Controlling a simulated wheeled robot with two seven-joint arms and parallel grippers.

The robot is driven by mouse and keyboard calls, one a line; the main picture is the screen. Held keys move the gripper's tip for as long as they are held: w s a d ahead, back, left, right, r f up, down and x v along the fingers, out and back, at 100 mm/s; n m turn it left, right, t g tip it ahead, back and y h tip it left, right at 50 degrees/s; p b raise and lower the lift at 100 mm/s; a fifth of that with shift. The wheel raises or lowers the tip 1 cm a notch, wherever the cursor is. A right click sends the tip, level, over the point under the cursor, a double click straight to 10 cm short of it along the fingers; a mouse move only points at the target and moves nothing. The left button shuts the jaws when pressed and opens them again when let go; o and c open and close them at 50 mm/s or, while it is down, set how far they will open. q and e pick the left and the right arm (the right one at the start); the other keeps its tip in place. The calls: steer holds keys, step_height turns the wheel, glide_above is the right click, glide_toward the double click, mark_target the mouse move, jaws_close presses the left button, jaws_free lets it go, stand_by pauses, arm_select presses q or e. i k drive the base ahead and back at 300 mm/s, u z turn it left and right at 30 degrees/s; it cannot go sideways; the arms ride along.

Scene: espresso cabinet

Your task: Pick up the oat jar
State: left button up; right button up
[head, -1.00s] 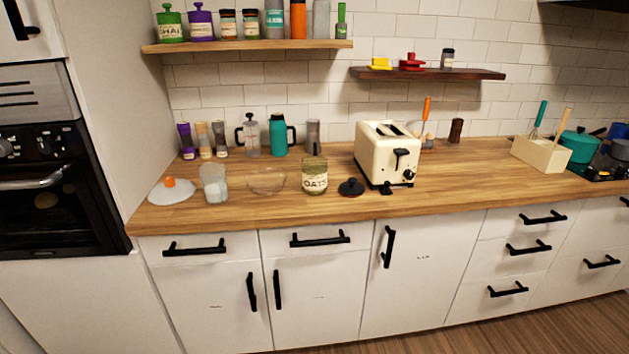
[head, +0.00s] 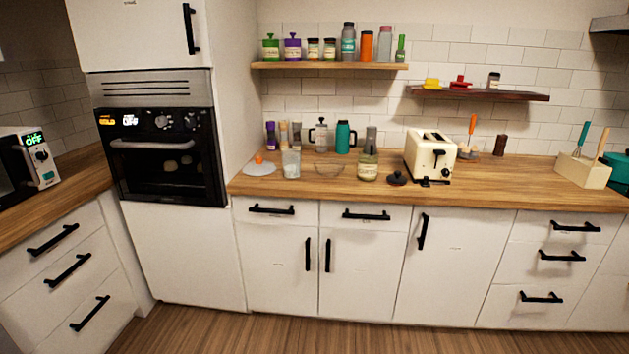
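The oat jar (head: 368,167) stands upright on the wooden counter (head: 480,184), near its front edge and left of the toaster. It is a clear jar with pale contents and a label; its lettering is too small to read now. A black lid-like piece (head: 397,178) lies just to its right. Neither of my grippers shows in the head view.
The cream toaster (head: 430,157) stands right of the jar. A grey tumbler (head: 371,140) and a teal flask (head: 345,137) stand behind it. A glass (head: 291,164) is further left. Floor in front of the cabinets is clear.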

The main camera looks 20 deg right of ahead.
mark_target(368, 163)
steer(key=u, duration=0.95)
steer(key=i, duration=1.7)
steer(key=z, duration=0.75)
